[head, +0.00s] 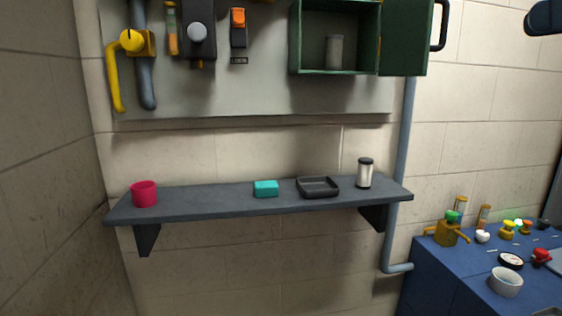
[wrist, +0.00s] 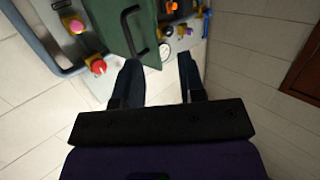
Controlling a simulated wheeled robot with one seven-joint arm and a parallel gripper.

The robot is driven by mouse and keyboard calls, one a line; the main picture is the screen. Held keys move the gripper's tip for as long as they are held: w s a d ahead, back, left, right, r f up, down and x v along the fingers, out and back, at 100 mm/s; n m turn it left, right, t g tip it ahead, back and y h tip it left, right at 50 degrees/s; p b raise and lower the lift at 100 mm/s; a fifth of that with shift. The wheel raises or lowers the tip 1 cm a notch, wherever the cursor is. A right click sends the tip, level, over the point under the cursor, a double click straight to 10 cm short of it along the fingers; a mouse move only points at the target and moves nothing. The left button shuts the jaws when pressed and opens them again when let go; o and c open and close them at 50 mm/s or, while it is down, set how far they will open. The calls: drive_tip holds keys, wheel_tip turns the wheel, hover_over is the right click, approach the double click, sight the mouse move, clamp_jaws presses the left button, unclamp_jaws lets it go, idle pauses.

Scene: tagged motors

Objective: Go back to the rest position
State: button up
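My gripper (wrist: 159,62) shows in the wrist view with its two dark fingers spread apart. Nothing is between the fingers that I can see, and they touch nothing visible. Beyond the fingertips are the wall panel and the open green door (wrist: 145,20) with its black handle.
In the head view a grey shelf (head: 225,199) bears a red cup (head: 144,194), a teal block (head: 266,188), a black tray (head: 318,194) and a white canister (head: 364,173). Above hangs an open green cabinet (head: 296,45). A blue bench (head: 437,276) with several small parts stands right.

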drive_tip(key=s+a+f+m+g+h, duration=0.2)
drive_tip(key=a+f+m+h, duration=0.1)
drive_tip(key=f, duration=0.6)
drive_tip(key=s+a+f+m+g+h, duration=0.2)
drive_tip(key=f+h, duration=0.3)
drive_tip(key=f, duration=0.4)
drive_tip(key=s+a+f+m+g+h, duration=0.1)
drive_tip(key=s+a+f+m+h, duration=0.1)
drive_tip(key=f, duration=0.7)
drive_tip(key=a+m+h, duration=0.1)
drive_tip(key=m, duration=0.1)
drive_tip(key=shift+s+a+m+g+h, duration=0.25)
drive_tip(key=shift+a+m+g+h, duration=0.05)
drive_tip(key=shift+g+h, duration=0.1)
